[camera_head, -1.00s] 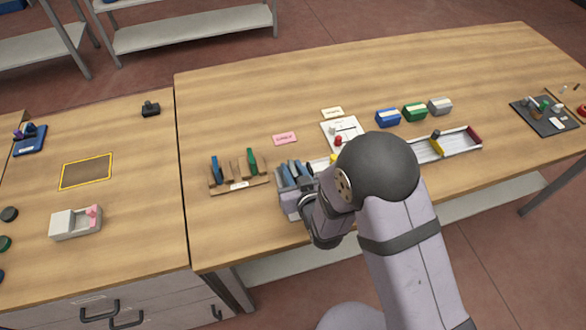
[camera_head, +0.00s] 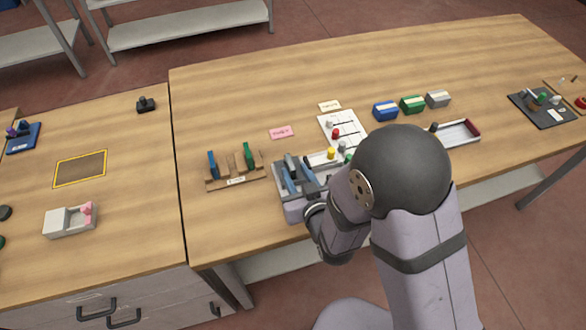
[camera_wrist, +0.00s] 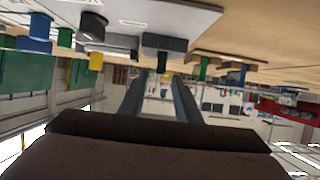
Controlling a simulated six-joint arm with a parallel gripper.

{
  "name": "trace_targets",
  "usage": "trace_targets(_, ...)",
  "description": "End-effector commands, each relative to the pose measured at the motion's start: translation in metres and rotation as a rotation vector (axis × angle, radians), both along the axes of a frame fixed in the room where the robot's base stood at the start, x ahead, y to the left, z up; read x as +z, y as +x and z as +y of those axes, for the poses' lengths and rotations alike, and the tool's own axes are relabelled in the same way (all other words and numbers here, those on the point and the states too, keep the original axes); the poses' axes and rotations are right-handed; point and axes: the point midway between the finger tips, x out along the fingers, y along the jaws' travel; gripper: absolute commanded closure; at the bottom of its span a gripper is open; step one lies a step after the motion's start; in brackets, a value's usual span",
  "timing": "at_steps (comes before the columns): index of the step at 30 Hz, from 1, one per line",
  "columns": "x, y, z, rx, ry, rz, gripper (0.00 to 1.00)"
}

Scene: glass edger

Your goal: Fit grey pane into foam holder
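A brown slotted holder (camera_head: 236,181) stands on the bench with a blue pane (camera_head: 212,165) at its left and a green pane (camera_head: 249,155) at its right. To its right is a grey rack (camera_head: 293,212) with upright blue and greyish pieces (camera_head: 290,180). I cannot tell which of these two is the foam holder, nor pick out the grey pane for sure. My gripper is at the rack's right side, mostly hidden by my arm. In the wrist view my gripper's (camera_wrist: 165,78) two fingers are apart with no pane visible between them. A dark grey block (camera_wrist: 163,44) shows beyond the tips.
A white board with coloured pegs (camera_head: 338,122) lies behind the rack. Blue, green and grey blocks (camera_head: 412,104) stand behind my arm. A white tray (camera_head: 462,135) is partly covered by my arm. A pink card (camera_head: 281,132) lies flat. The bench's back left is clear.

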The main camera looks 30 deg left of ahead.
Motion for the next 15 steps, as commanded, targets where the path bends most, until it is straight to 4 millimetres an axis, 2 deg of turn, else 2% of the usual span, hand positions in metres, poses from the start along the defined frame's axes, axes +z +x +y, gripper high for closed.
trace_targets(6,0.0054,-0.0091,-0.009,0.0,0.001,-0.001,0.7)
trace_targets(15,0.0061,-0.01,-0.0102,0.0,0.001,-0.001,0.7)
